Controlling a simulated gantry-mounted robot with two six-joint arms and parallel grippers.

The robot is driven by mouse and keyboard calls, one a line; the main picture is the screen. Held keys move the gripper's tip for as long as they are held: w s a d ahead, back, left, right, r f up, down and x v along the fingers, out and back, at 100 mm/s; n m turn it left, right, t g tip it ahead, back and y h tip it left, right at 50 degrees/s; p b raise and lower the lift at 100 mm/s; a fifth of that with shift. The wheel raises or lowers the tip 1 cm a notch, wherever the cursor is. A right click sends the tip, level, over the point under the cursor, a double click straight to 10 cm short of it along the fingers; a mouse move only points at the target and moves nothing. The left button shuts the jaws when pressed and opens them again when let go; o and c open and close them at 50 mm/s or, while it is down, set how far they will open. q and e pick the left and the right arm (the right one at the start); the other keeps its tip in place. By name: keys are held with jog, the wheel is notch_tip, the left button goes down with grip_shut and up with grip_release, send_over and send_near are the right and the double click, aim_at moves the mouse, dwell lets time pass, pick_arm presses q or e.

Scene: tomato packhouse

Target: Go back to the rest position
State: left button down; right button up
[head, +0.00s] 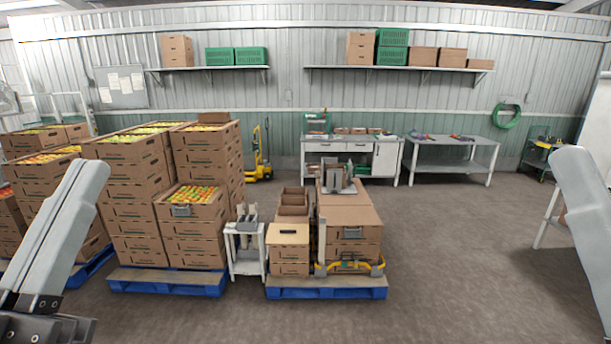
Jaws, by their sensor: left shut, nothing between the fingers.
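My left arm comes in at the left edge.
Stacked tomato boxes (130,205) stand on a blue pallet (167,284) at left. A small white stand (247,262) separates it from another blue pallet (327,293) with cartons. Benches (449,153) line the back wall. The floor (460,265) at right is clear.

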pick_arm(q)
jog(key=s+r+n+t, duration=0.1)
jog(key=s+r+t, duration=0.15)
jog(key=s, duration=0.35)
notch_tip(320, 180, up, 17)
jog(key=w+g+p, duration=0.1)
jog(key=p, duration=1.6)
notch_tip(320, 180, down, 58)
jog(key=b, duration=5.8)
jog(key=shift+w+a, duration=0.2)
